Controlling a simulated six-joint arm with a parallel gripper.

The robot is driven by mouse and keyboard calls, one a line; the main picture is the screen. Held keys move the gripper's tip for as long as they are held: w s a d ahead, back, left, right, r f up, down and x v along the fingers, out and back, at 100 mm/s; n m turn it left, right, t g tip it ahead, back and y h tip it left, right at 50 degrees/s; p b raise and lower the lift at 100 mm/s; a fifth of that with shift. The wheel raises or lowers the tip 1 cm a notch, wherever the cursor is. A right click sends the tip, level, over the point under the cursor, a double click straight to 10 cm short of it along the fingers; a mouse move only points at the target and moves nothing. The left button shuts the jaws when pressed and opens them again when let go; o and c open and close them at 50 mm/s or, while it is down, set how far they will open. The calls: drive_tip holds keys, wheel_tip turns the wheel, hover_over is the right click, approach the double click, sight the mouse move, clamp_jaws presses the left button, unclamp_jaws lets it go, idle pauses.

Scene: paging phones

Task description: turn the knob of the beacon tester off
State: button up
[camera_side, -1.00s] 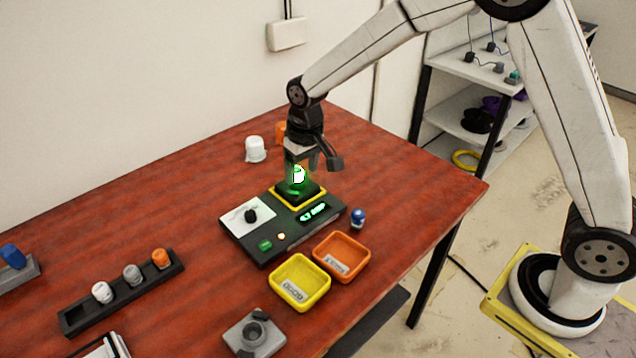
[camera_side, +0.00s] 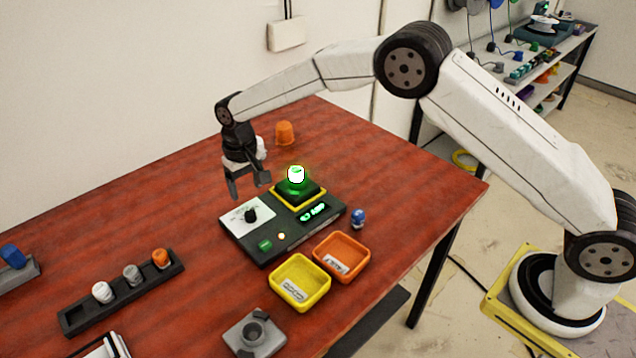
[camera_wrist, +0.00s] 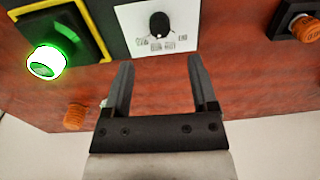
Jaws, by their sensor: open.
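The beacon tester (camera_side: 275,247) is a dark box on the red table. Its black knob (camera_side: 250,215) stands on a white plate at the tester's left; in the wrist view the knob (camera_wrist: 159,25) is at top centre, with small markings too fine to read. A lit green-white beacon (camera_side: 296,175) sits upright on the yellow-edged socket; it also shows in the wrist view (camera_wrist: 45,63). My gripper (camera_side: 249,190) is open and empty, above and behind the knob plate, apart from the knob. In the wrist view its fingertips (camera_wrist: 157,62) point toward the plate.
A yellow bin (camera_side: 300,283) and an orange bin (camera_side: 342,257) stand in front of the tester. A blue beacon (camera_side: 358,218) stands at its right, an orange one (camera_side: 285,133) behind. A rack (camera_side: 122,292) with several beacons is at left. The table between rack and tester is clear.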

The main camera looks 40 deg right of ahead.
sight(250, 213)
drive_tip(key=shift+a+f, duration=0.1)
drive_tip(key=shift+f, duration=3.8)
clamp_jaws()
